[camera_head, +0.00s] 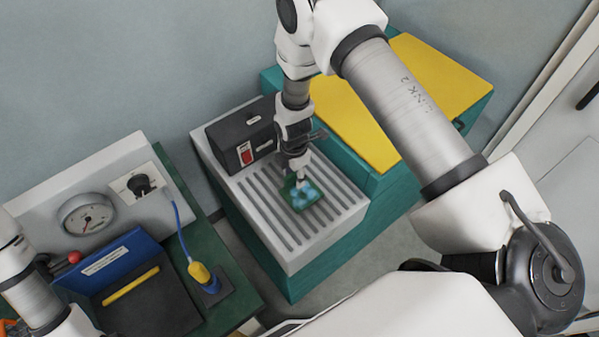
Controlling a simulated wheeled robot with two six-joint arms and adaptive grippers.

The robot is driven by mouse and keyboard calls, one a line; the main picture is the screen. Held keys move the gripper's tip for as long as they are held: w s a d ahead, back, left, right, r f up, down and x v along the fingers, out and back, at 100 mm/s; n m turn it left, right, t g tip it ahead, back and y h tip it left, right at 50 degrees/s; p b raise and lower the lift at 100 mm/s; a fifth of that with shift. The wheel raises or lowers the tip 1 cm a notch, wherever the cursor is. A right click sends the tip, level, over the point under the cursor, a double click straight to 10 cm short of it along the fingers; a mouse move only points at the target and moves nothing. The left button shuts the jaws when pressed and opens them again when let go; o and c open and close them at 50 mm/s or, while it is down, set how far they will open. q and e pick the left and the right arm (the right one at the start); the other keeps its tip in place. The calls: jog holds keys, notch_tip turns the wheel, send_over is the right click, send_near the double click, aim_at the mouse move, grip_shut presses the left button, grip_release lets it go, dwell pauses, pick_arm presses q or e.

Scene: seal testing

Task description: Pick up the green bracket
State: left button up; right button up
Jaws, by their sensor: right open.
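The green bracket (302,196) lies on the grey slatted top (265,212) of the teal machine in the middle of the head view. It is small, with light blue patches on its upper face. My right gripper (299,182) points down directly over the bracket's upper edge. It is open, and its fingertips overlap the bracket in the picture; I cannot tell whether they touch it. The gripper hides part of the bracket's far side.
A black control box (243,137) with a red switch stands at the back of the slatted top. A yellow-lidded teal bin (437,75) adjoins it. At left, a green bench holds a gauge (87,215), a blue-lidded case (112,262) and a yellow-and-blue plug (204,277).

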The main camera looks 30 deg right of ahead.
jog(key=shift+w+a+f, duration=0.1)
jog(key=shift+w+f, duration=0.05)
jog(key=shift+f, duration=0.45)
jog(key=shift+w+f, duration=0.15)
jog(key=shift+f, duration=0.4)
jog(key=shift+w+f, duration=0.1)
jog(key=shift+w, duration=0.3)
jog(key=shift+s+r, duration=0.3)
jog(key=shift+s, duration=0.15)
grip_shut()
jog(key=shift+w, duration=0.15)
jog(key=shift+f, duration=0.1)
jog(key=shift+r, duration=0.2)
